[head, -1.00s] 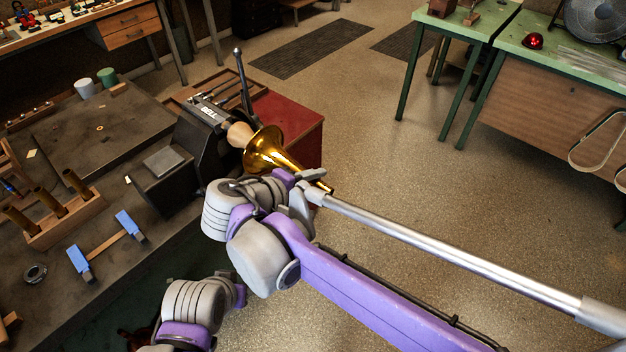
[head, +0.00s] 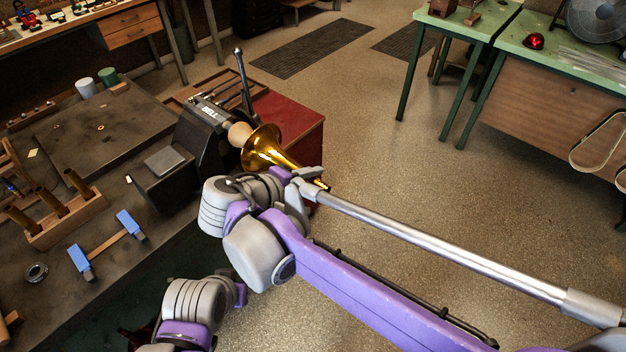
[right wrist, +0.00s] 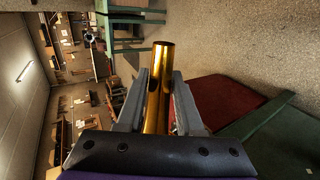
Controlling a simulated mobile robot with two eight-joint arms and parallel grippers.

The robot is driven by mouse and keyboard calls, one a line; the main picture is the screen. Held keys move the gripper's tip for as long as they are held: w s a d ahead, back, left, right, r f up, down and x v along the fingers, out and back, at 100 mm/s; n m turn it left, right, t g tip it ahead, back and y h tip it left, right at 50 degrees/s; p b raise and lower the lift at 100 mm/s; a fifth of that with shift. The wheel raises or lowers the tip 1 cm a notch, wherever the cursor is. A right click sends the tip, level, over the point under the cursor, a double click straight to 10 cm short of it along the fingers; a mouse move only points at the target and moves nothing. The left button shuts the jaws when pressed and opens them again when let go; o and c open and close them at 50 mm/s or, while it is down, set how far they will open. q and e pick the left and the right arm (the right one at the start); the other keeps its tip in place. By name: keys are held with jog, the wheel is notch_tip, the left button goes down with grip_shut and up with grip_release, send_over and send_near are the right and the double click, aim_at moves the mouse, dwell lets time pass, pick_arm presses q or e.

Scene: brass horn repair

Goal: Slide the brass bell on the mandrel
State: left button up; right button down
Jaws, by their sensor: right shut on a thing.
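The brass bell (head: 262,152) is in the middle of the head view, its wide flared mouth toward the wooden mandrel (head: 239,133). The mandrel juts from a black machine labelled BELL. The bell's mouth overlaps the mandrel's tip; how far the tip is inside is hidden. My right gripper (head: 314,181) is shut on the bell's narrow tail. In the right wrist view, the brass tube (right wrist: 158,88) stands between the two fingers, and the flare is not seen. My left gripper is not in view; only part of my left arm shows at the bottom.
The black machine (head: 200,140) has an upright lever (head: 243,80) behind the mandrel. A red cabinet (head: 298,120) stands close behind the bell. A blue-headed tool (head: 105,246) and a wooden block with brass tubes (head: 65,220) lie on the left bench. Open floor lies to the right.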

aim_at(272, 161)
jog(key=shift+w+a+p, duration=0.15)
jog(key=shift+w+a, duration=0.75)
jog(key=shift+a, duration=0.35)
jog(key=shift+w+a+p, duration=0.15)
jog(key=shift+w+a, duration=0.75)
jog(key=shift+a, duration=0.3)
jog(key=shift+w+a+p, duration=0.15)
jog(key=shift+w+a, duration=0.75)
jog(key=shift+a, duration=0.35)
jog(key=shift+c, duration=2.4)
grip_release()
jog(key=v, duration=1.1)
jog(key=shift+w+d, duration=0.1)
jog(key=shift+d, duration=0.05)
